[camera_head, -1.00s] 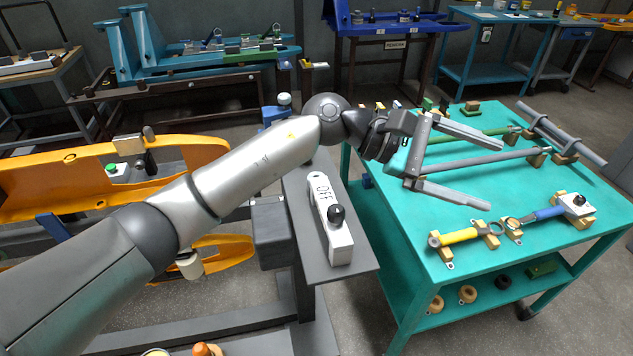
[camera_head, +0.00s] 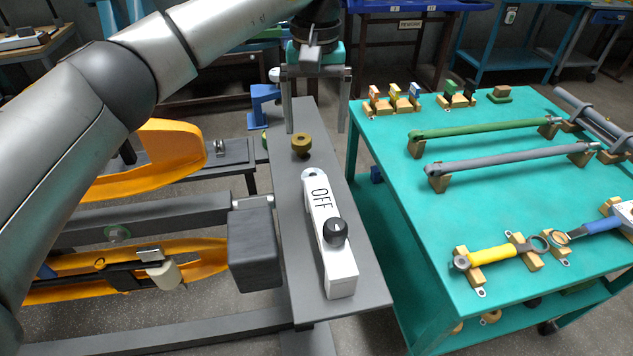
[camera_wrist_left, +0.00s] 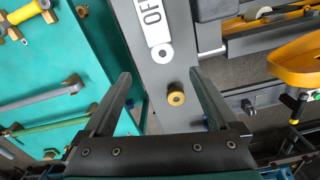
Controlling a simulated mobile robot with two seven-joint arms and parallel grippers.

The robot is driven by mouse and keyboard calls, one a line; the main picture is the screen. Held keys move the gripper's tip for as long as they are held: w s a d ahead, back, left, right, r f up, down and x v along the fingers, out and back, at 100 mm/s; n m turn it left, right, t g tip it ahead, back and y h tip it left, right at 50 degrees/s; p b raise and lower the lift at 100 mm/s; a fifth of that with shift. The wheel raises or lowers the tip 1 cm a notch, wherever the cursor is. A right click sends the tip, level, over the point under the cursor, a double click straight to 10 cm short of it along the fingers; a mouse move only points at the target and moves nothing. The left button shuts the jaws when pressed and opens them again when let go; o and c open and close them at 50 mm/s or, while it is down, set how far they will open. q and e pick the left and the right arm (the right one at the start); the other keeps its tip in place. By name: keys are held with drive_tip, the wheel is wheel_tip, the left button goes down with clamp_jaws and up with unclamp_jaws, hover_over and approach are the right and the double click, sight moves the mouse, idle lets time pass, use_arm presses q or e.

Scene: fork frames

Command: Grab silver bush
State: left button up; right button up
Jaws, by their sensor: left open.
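A small brass-coloured round bush (camera_head: 301,145) stands on the grey shelf behind the white OFF switch box. It also shows in the left wrist view (camera_wrist_left: 176,95), between my open fingers in the picture and apart from both. My left gripper (camera_head: 315,126) is open and empty, pointing down over the far end of the shelf, beyond the bush. Its fingers also show in the left wrist view (camera_wrist_left: 160,74). A small silvery part (camera_head: 219,147) sits on the dark bench to the left; I cannot tell whether it is a bush. My right gripper is not in view.
The white switch box (camera_head: 329,240) with a black knob lies on the grey shelf (camera_head: 362,292). A turquoise table (camera_head: 385,170) at right holds rods and tools on wooden blocks. Orange curved panels (camera_head: 160,165) and a dark box (camera_head: 253,250) are at left.

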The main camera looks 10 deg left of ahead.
use_arm(q)
wheel_tip(320, 180, down, 10)
drive_tip(key=shift+r+b, duration=0.25)
drive_tip(key=shift+b, duration=0.2)
drive_tip(key=shift+w+a+f, duration=0.1)
drive_tip(key=shift+a+f, duration=0.05)
drive_tip(key=shift+f, duration=1.4)
drive_tip(key=shift+w+a+f, duration=0.1)
drive_tip(key=shift+a+f, duration=0.05)
drive_tip(key=shift+f, duration=1.4)
clamp_jaws()
